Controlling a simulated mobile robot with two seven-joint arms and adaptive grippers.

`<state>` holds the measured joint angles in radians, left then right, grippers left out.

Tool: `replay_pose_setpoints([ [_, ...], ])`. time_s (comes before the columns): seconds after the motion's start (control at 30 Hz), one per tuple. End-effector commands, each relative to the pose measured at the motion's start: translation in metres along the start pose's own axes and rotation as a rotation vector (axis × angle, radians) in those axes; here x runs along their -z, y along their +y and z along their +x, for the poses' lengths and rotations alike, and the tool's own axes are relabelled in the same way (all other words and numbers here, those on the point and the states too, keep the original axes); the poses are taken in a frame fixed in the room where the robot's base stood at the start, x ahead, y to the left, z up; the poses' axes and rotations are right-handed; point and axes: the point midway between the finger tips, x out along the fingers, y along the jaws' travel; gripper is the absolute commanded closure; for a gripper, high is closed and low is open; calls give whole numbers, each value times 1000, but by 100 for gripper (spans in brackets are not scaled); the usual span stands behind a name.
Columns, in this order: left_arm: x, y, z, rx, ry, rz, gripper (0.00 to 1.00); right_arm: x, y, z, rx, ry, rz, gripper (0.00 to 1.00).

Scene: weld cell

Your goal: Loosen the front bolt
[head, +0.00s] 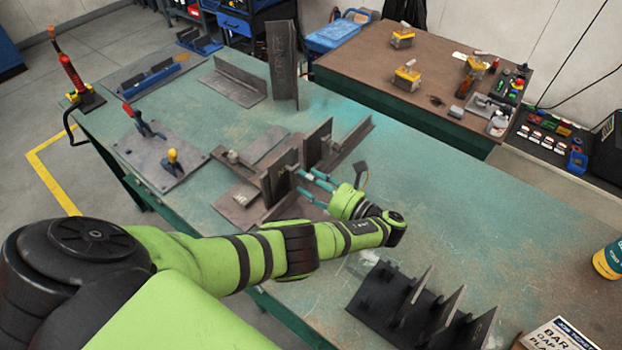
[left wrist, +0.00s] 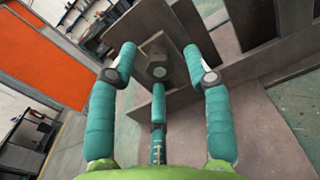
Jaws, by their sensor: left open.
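A grey hex bolt head (left wrist: 157,70) sticks out of the steel plate assembly in the left wrist view, which I take as the front bolt. My left gripper (left wrist: 158,82) is open, with teal fingers spread left, right and below the bolt head; I cannot tell whether any finger touches it. In the head view my left gripper (head: 305,184) points at the near side of the upright plates (head: 281,178). The bolt in front of it cannot be made out there. Another bolt (head: 232,157) shows on the assembly's left side. My right gripper is out of view.
A black rack of upright plates (head: 418,310) stands near the front edge of the green table (head: 480,235). A plate with clamps (head: 160,160) and angle steel (head: 234,80) lie farther back. A yellow-and-teal can (head: 608,260) stands at the right. The right middle of the table is clear.

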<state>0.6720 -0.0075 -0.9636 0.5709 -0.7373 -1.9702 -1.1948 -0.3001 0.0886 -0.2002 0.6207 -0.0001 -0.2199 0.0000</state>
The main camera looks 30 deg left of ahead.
Motion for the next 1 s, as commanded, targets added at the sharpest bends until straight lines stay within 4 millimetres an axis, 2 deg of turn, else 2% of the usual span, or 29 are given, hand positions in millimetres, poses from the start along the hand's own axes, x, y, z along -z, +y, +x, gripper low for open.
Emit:
replay_pose_setpoints([
  [0.2,0,0,0,0,1,-1,50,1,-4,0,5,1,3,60],
  [0.27,0,0,0,0,1,-1,70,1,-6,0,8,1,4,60],
  [0.3,0,0,0,0,0,-1,86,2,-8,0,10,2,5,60],
  [0.33,0,0,0,0,0,-1,98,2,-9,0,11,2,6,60],
  [0.37,0,0,0,0,0,-1,100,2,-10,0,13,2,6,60],
  [0.73,1,0,0,0,1,-27,100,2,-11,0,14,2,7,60],
  [1.0,1,0,0,-1,2,-169,100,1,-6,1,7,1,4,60],
])
